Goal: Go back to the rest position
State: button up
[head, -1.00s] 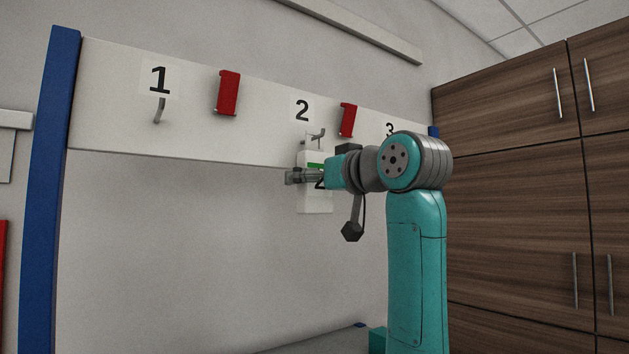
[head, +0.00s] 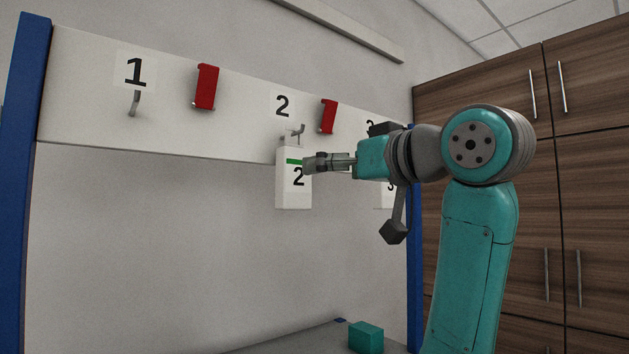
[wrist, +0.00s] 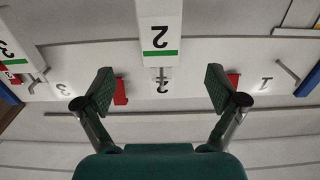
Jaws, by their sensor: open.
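My gripper (head: 308,164) is in front of the wall board, just right of the white box marked 2 (head: 290,196) in the head view. In the wrist view my gripper (wrist: 160,88) is open, with its two fingers wide apart and nothing between them. The white box with the number 2 and a green stripe (wrist: 160,16) hangs at hook 2 (head: 297,132), beyond the fingertips. My arm is stretched out toward the board.
The white board (head: 150,135) carries hook 1 (head: 135,103), which is empty, and red brackets (head: 207,86) (head: 328,116). A white box marked 3 (head: 385,196) is partly behind my arm. A teal block (head: 366,337) lies low down. Wooden cabinets (head: 520,160) stand right.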

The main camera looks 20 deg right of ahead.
jog(key=w+d+f+m+h, duration=0.15)
jog(key=w+f, duration=0.35)
jog(key=f, duration=0.8)
jog(key=w+f+m, duration=0.2)
jog(key=w+f, duration=0.2)
jog(key=f, duration=1)
jog(key=s+a+f+m+h, duration=0.1)
jog(key=s+f, duration=0.2)
jog(key=f, duration=1.1)
jog(key=s+f+m+h, duration=0.1)
jog(key=s+f, duration=0.3)
jog(key=f, duration=1.1)
jog(key=s+a+f+g+h, duration=0.1)
jog(key=s+a+f+h, duration=0.1)
jog(key=s+f, duration=1.65)
jog(key=s+a+r+n+g, duration=0.1)
jog(key=s+r+n, duration=0.1)
jog(key=s, duration=2.6)
jog(key=shift+s+a+r, duration=0.15)
jog(key=shift+s+r, duration=0.1)
jog(key=shift+s, duration=0.1)
